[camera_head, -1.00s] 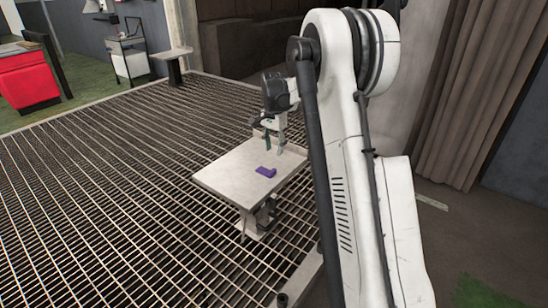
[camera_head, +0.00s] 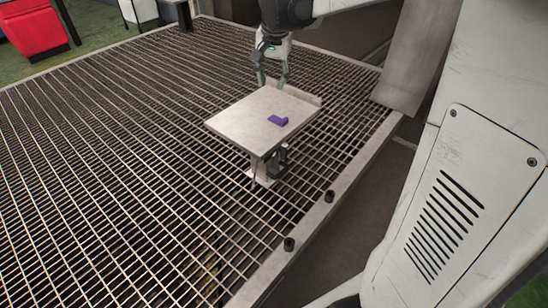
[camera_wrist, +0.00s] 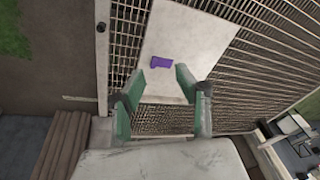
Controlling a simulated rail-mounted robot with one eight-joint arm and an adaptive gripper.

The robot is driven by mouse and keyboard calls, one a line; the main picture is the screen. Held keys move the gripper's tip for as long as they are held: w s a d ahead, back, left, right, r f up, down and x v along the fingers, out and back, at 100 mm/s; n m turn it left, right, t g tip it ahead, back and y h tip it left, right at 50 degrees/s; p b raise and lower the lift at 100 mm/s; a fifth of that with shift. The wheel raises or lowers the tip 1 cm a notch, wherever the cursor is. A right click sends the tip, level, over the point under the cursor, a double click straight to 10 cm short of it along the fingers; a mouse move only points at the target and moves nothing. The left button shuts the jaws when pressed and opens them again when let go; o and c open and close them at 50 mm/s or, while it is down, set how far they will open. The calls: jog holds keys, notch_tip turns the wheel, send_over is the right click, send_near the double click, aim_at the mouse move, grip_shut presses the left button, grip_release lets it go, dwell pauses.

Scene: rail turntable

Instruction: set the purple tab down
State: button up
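The purple tab (camera_head: 278,120) lies on the top of a small pale square table (camera_head: 240,118), right of its middle. In the wrist view the tab (camera_wrist: 161,62) lies on the pale tabletop (camera_wrist: 185,30), beyond the fingertips and apart from them. My gripper (camera_head: 272,84) is above the far edge of the tabletop. In the wrist view its two green-grey fingers (camera_wrist: 160,88) stand wide apart with nothing between them.
The table stands on a post over a large metal grating (camera_head: 120,150). A raised lip (camera_head: 302,95) runs along part of its far right edge. A red box-like thing (camera_head: 35,25) is at the far left. The tabletop around the tab is bare.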

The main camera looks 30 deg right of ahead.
jog(key=s+a+f+n+t, duration=0.1)
jog(key=s+a+n, duration=0.3)
jog(key=s, duration=0.8)
jog(key=s+a+f+n+t, duration=0.1)
jog(key=s+a+n+t, duration=0.2)
jog(key=s+a, duration=0.5)
jog(key=s+n, duration=0.1)
jog(key=s, duration=0.4)
jog(key=shift+f+y, duration=0.3)
jog(key=shift+s+a+r, duration=0.1)
jog(key=shift+r+p, duration=0.8)
jog(key=shift+p, duration=0.15)
